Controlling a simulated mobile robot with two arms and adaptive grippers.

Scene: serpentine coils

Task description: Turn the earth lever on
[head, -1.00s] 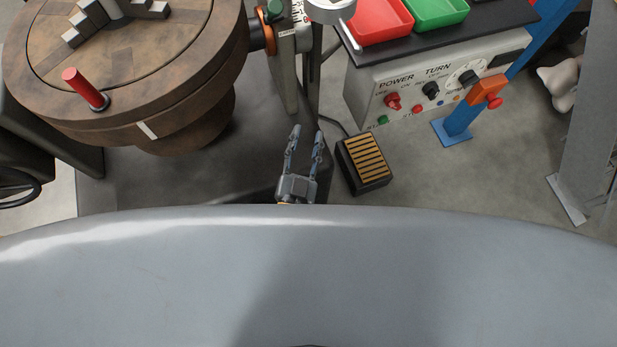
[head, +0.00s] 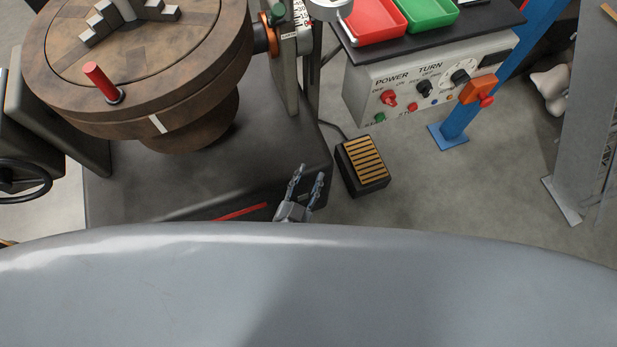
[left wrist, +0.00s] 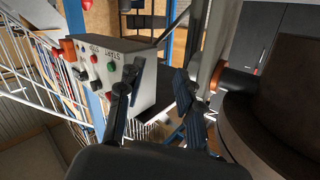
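A grey control box (head: 430,85) with POWER and TURN lettering, red and black knobs and small buttons stands at the upper right of the head view. An orange lever-like part (head: 478,89) with a red knob sits at its right end; I cannot read a label that marks the earth lever. The box (left wrist: 117,65) also shows in the left wrist view, with an orange part (left wrist: 68,49) at its left. My left gripper (head: 308,172) is open and empty, low and well short of the box. Its fingers (left wrist: 157,78) show apart in the left wrist view. My right gripper is not in view.
A round brown turntable (head: 140,60) with a red handle stands at upper left. A foot pedal (head: 362,165) lies on the floor right of my left gripper. Red and green trays (head: 428,12) sit above the box. A blue post (head: 455,130) stands beside it. Floor right of the pedal is clear.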

